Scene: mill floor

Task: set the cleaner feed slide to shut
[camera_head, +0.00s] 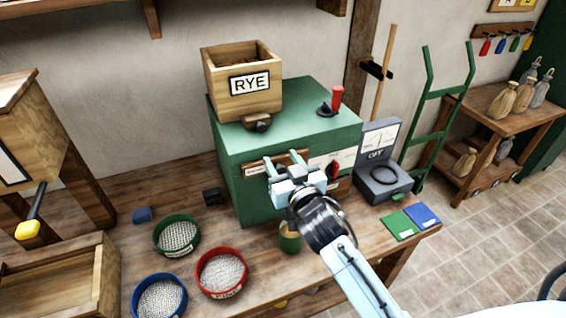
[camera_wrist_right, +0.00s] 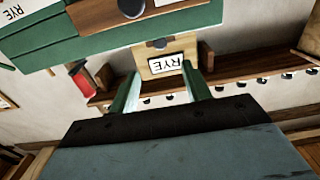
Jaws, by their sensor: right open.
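The green cleaner (camera_head: 240,195) stands on the wooden bench with a wooden hopper (camera_head: 228,101) labelled RYE on top. A wooden strip (camera_head: 256,168) with white labels runs across the cleaner's front. Which of these is the feed slide, I cannot tell. My right gripper (camera_head: 288,171) is open in front of the strip and hides part of it. Its fingers (camera_wrist_right: 160,92) show apart and empty in the right wrist view. My left gripper is out of view.
A red-handled lever (camera_head: 337,98) rises from the cleaner's top. A grey meter (camera_head: 383,178) and green and blue cards (camera_head: 402,226) lie to the right. Round sieves (camera_head: 177,236) and a wooden bin (camera_head: 75,280) occupy the left. A green hand truck (camera_head: 437,115) leans behind.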

